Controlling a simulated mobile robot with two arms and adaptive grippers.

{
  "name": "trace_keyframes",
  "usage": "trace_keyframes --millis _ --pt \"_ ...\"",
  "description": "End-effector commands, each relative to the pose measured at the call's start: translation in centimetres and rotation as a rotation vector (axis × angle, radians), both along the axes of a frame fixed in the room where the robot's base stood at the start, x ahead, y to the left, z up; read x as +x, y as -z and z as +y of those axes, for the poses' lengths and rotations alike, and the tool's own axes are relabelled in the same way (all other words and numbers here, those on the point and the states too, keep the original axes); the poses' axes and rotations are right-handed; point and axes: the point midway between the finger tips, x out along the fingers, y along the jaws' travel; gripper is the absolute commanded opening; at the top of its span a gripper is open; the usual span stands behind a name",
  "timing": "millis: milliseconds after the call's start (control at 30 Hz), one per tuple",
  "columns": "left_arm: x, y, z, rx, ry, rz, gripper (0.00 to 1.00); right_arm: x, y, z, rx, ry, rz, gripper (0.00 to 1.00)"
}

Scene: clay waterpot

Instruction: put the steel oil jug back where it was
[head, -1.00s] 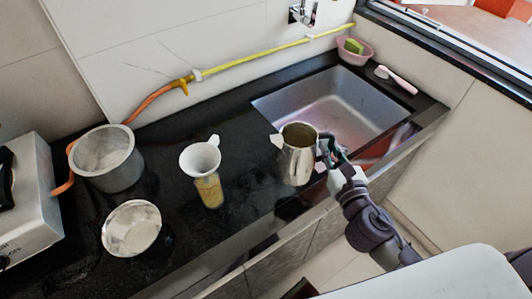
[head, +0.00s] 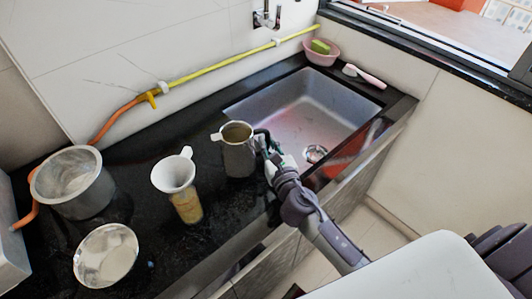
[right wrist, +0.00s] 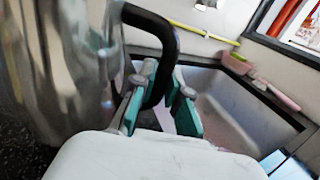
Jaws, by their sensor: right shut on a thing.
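The steel oil jug (head: 238,157) stands upright at the left of the sink, with its spout to the left and its black handle to the right. My right gripper (head: 267,149) is shut on that handle. In the right wrist view the shiny jug (right wrist: 55,75) fills the left side, and the black handle (right wrist: 160,35) passes between the green-padded fingers of the gripper (right wrist: 162,103). I cannot tell whether the jug's base touches the counter (head: 130,170). My left gripper is not in view.
A glass bottle (head: 187,207) with a white funnel (head: 173,174) in it stands left of the jug. A steel pot (head: 75,185) and a steel bowl (head: 105,255) are farther left. The sink (head: 290,100) lies right. Dark counter behind the jug is clear.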

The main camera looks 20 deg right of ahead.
Motion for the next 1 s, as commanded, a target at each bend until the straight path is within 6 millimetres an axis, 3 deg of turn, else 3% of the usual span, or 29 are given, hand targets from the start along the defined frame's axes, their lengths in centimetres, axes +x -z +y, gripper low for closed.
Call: trace_keyframes --millis 200,467,733,767,900,1000 --pt "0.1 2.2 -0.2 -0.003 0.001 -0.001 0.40 -0.2 3.3 0.4 0.002 0.001 0.000 0.00" --pt "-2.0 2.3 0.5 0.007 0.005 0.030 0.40 -0.2 3.5 0.3 0.001 0.000 -0.002 0.00" --pt "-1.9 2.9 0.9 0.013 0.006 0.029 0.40 -0.1 4.3 0.1 0.002 0.000 0.000 0.00" --pt "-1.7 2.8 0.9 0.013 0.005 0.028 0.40 -0.1 4.4 0.0 0.000 0.000 0.003 0.17" --pt "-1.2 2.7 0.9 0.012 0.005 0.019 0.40 -0.1 4.3 0.1 0.000 0.001 0.003 0.39" --pt "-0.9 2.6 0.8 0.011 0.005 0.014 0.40 -0.2 4.3 0.1 -0.001 0.000 0.003 0.39"
